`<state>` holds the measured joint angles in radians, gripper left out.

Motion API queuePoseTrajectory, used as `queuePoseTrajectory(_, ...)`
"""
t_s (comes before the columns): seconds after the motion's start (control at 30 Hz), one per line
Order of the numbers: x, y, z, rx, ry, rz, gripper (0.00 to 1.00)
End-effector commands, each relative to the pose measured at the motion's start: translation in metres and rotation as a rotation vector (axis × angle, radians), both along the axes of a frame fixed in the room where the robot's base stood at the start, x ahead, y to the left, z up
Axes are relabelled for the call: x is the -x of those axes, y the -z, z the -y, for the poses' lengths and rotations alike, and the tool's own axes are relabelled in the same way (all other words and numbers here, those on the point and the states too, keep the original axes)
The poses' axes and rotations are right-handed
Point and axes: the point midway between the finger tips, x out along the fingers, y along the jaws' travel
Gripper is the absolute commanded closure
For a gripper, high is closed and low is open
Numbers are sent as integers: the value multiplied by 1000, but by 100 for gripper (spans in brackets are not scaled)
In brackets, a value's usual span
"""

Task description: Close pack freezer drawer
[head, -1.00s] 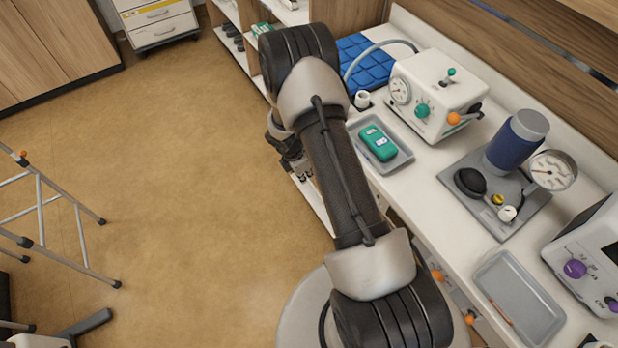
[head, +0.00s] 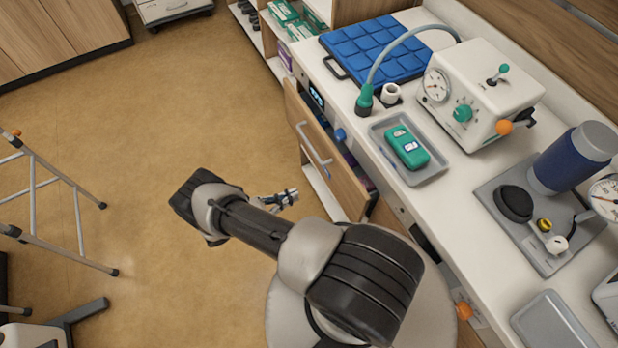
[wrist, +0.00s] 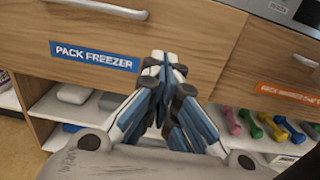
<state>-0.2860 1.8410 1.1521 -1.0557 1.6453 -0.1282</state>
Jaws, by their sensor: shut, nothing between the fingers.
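The pack freezer drawer (head: 325,160) stands pulled out from the counter front in the head view, with its wooden front and metal handle (head: 315,148) facing the floor area. Part of its inside shows behind the front. In the wrist view its wooden front (wrist: 195,30) fills the upper left, with a blue "PACK FREEZER" label (wrist: 95,57) and the handle (wrist: 105,8) above it. My gripper (wrist: 163,68) is shut and empty, its tips over the front right of the label in that view. In the head view my gripper (head: 288,197) is left of the drawer; contact cannot be told.
A neighbouring front with an orange label (wrist: 285,93) is at right in the wrist view. Small coloured dumbbells (wrist: 255,124) lie on a shelf below. The counter holds a grey tray (head: 440,172) and a blue pad (head: 375,48). A metal frame (head: 75,205) stands left; floor between is clear.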

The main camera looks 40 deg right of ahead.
Motion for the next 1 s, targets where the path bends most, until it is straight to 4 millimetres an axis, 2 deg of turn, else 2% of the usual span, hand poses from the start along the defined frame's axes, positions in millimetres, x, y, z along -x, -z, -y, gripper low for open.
queuePoseTrajectory(0.17,6,-2,22,2,5,-1,100)
queuePoseTrajectory(0.6,27,-1,109,0,7,-2,100)
queuePoseTrajectory(0.8,32,-1,130,-1,4,-1,100)
queuePoseTrajectory(1.0,33,-1,134,-1,1,-1,100)
